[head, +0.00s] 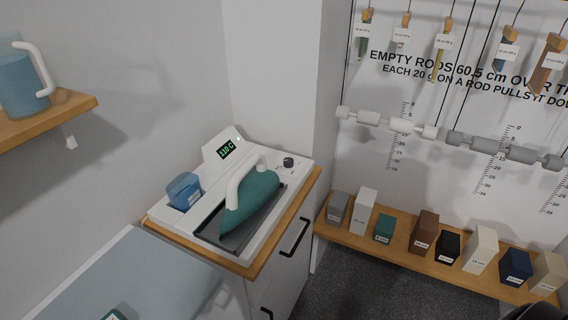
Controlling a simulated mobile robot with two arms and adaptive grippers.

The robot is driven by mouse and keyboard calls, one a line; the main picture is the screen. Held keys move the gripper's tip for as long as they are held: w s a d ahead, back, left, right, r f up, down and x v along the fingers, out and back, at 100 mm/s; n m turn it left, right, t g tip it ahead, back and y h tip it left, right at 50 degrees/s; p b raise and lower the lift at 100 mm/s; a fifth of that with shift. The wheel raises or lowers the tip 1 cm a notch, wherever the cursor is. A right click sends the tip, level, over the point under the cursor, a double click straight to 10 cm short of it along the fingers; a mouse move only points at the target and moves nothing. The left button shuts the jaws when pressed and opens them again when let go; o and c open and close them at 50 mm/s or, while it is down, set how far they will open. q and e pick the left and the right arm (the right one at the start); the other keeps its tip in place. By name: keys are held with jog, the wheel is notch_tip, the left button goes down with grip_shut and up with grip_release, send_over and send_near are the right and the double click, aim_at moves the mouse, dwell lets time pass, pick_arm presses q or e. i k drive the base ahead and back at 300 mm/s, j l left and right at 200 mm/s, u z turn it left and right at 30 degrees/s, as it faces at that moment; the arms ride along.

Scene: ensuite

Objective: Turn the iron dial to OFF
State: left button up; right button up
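The iron dial (288,162) is a small black knob on the white top of the ironing station (308,166), near its back right corner. The marks around it are too small to read, so I cannot tell its setting. A lit display (227,149) on the station's raised back panel reads about 110 C. The teal iron (252,205) with a white handle rests on a dark plate, left of and in front of the dial. Neither of my grippers shows in the head view.
The station stands on a wood-topped cabinet (307,192) with black handles. A blue water tank (184,190) sits at its left. A pale blue board (140,280) is at front left. A shelf with a pitcher (22,85) is upper left. Labelled blocks line a low shelf (405,255) at right.

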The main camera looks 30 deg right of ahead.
aim_at(289, 162)
jog(key=l+u, duration=0.25)
jog(key=l, duration=0.4)
jog(key=i+l+u, duration=0.1)
jog(key=l+u, duration=0.15)
jog(key=l, duration=0.45)
